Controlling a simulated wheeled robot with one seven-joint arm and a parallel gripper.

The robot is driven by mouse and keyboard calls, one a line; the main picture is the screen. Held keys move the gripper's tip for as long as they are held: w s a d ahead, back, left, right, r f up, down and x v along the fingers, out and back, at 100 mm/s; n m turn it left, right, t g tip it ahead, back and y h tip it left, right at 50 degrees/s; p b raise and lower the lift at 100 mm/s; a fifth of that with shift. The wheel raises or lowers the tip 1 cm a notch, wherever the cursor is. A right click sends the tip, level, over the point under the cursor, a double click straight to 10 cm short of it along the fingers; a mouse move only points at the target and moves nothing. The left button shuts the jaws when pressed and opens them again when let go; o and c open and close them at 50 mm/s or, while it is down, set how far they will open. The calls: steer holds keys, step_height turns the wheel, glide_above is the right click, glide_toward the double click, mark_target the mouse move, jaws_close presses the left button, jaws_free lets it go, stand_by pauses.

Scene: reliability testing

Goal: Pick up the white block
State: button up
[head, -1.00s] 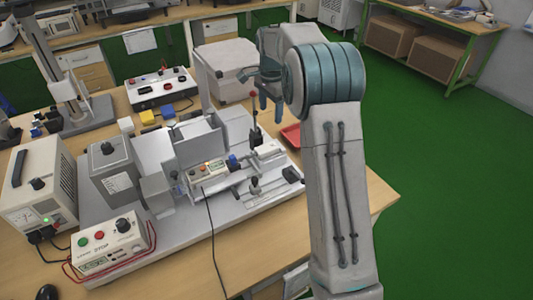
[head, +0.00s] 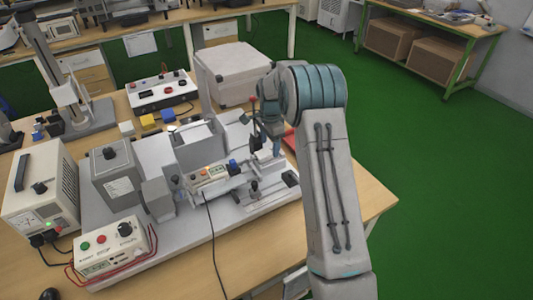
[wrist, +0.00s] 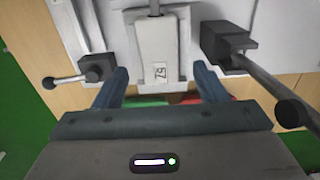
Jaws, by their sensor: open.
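A white block (wrist: 160,40) with a small number label shows in the wrist view, seated in the test rig, between and ahead of the fingertips. My gripper (wrist: 161,72) is open, one finger on each side of the block's near end, with gaps at both sides. In the head view my gripper (head: 271,138) hangs over the right end of the rig and hides much of that block. A separate small white cube (head: 126,128) lies on the table beside a yellow block (head: 147,120) and a blue block (head: 168,114).
A dark clamp with a rod (wrist: 228,45) stands right of the gripper, and a knobbed clamp (wrist: 92,68) stands left. A red tray (head: 290,138) is partly hidden behind my gripper. A control box (head: 115,248) and power supply (head: 42,190) stand at the left.

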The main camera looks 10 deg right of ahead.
steer(key=shift+f, duration=1.15)
steer(key=c, duration=1.1)
